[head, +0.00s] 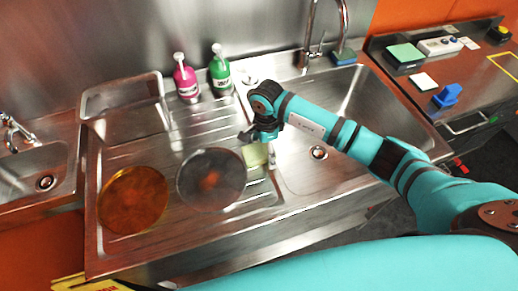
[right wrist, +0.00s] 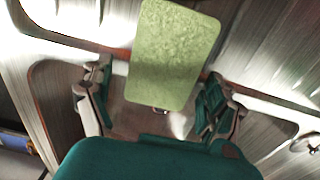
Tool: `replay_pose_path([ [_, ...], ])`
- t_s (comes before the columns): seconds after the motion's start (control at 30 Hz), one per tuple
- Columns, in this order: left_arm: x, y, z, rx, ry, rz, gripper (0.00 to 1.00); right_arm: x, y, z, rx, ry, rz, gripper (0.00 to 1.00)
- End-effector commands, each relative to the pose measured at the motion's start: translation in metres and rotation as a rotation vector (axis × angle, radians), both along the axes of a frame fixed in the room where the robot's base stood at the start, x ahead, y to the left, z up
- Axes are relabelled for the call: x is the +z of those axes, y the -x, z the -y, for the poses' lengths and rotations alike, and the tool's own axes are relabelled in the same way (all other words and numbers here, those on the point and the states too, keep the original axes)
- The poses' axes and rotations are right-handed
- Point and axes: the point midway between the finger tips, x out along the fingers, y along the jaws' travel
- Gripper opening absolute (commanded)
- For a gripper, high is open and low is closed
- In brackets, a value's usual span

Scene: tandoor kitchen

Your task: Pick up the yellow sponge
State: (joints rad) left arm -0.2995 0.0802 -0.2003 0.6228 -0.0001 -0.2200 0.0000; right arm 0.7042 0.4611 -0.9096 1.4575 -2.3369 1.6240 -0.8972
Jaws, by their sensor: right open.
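The yellow sponge (head: 255,155) is a pale yellow-green block on the steel drainboard, beside the left edge of the sink basin. In the right wrist view the sponge (right wrist: 175,50) shows from above as a long rectangle reaching in between the fingers. My right gripper (head: 259,136) is over the drainboard, right by the sponge. In the right wrist view its fingers (right wrist: 156,92) are spread apart, one on each side of the sponge's near end, with gaps. Whether the fingers are down at the sponge's height is hard to tell. My left gripper is not in view.
A dark round pan or lid (head: 211,179) and an amber one (head: 134,200) lie left of the sponge. Pink (head: 186,80) and green (head: 220,75) bottles stand behind. The sink basin (head: 345,110) with its faucet (head: 313,45) is to the right.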

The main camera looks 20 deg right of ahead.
Motion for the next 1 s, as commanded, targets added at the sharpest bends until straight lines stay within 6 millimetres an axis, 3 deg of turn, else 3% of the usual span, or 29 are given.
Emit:
replay_pose_path([
  [0.27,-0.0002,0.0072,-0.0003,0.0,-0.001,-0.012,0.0,-0.0033,-0.0003,0.0,0.0,0.0,0.001,0.88],
  [0.57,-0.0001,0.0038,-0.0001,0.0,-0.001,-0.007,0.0,-0.003,-0.0003,0.0001,0.0,0.0,0.001,0.5],
  [1.0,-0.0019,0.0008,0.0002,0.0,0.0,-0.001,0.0,-0.0009,-0.0008,0.0002,0.0,0.0,0.002,0.47],
])
